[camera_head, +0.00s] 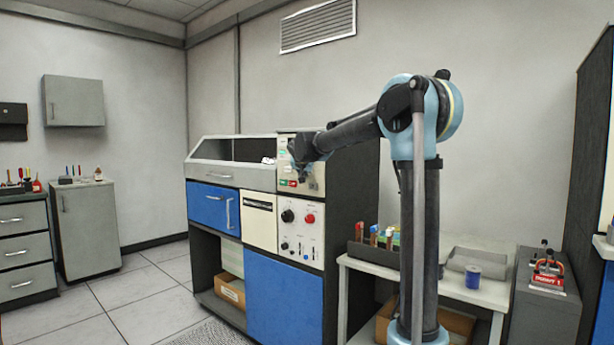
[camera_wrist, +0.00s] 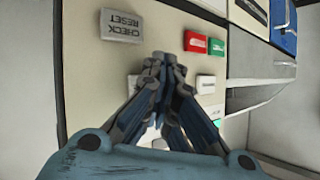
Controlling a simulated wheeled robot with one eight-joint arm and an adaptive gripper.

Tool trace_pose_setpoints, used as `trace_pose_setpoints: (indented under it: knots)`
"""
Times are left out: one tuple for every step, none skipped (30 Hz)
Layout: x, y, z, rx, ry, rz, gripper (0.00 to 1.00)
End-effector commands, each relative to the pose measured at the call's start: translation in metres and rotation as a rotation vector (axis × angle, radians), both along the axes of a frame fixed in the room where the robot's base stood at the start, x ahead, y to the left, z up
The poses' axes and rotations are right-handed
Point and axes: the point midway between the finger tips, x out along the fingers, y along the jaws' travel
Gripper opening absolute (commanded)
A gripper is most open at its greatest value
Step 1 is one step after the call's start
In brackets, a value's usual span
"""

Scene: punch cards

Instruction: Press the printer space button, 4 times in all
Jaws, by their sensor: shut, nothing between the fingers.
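The button panel (camera_head: 316,183) is at the top right of the machine, partly behind my gripper (camera_head: 298,160). In the wrist view my gripper (camera_wrist: 165,62) is shut and empty, its fingertips in front of the cream panel among the buttons. A grey button (camera_wrist: 121,26) reads CHECK RESET, upside down. A red button (camera_wrist: 195,42) and a green button (camera_wrist: 216,47) lie just right of the fingertips. A pale button (camera_wrist: 206,84) sits below them. I cannot read which is the printer space button; the fingers hide part of the panel. I cannot tell whether the fingertips touch it.
The blue and grey machine (camera_head: 284,300) stands ahead, with knobs on its lower panel (camera_head: 300,232). The floor (camera_head: 130,290) at left is open.

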Motion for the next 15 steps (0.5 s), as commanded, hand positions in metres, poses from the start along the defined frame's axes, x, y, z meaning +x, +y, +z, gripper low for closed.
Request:
trace_pose_setpoints:
  knots:
    - [0.0001,-0.0001,0.0000,0.000,0.000,0.000,0.00]
    - [0.0000,-0.0001,0.0001,0.000,0.000,0.000,0.00]
    - [0.0000,-0.0001,0.0001,0.000,0.000,0.000,0.00]
    - [0.0000,0.0000,0.0001,0.000,0.000,0.000,0.00]
    - [0.0000,0.0000,0.0001,0.000,0.000,0.000,0.00]
    - [-0.0001,0.0001,0.0001,0.000,0.000,0.000,0.00]
    - [-0.0003,0.0002,0.0001,0.000,0.000,0.000,0.00]
    - [-0.0007,0.0006,0.0000,0.000,0.000,0.000,0.00]
    - [-0.0013,0.0012,0.0001,0.000,0.000,0.000,0.00]
    - [-0.0019,0.0016,0.0001,0.000,0.000,0.000,0.00]
    - [-0.0028,0.0025,0.0001,0.000,0.000,0.001,0.00]
    - [-0.0040,0.0035,0.0001,0.000,0.000,0.001,0.00]
    - [-0.0052,0.0044,0.0000,0.000,0.000,0.001,0.00]
    - [-0.0063,0.0054,0.0001,0.000,0.000,0.001,0.00]
    - [-0.0080,0.0065,0.0000,0.000,0.000,0.001,0.00]
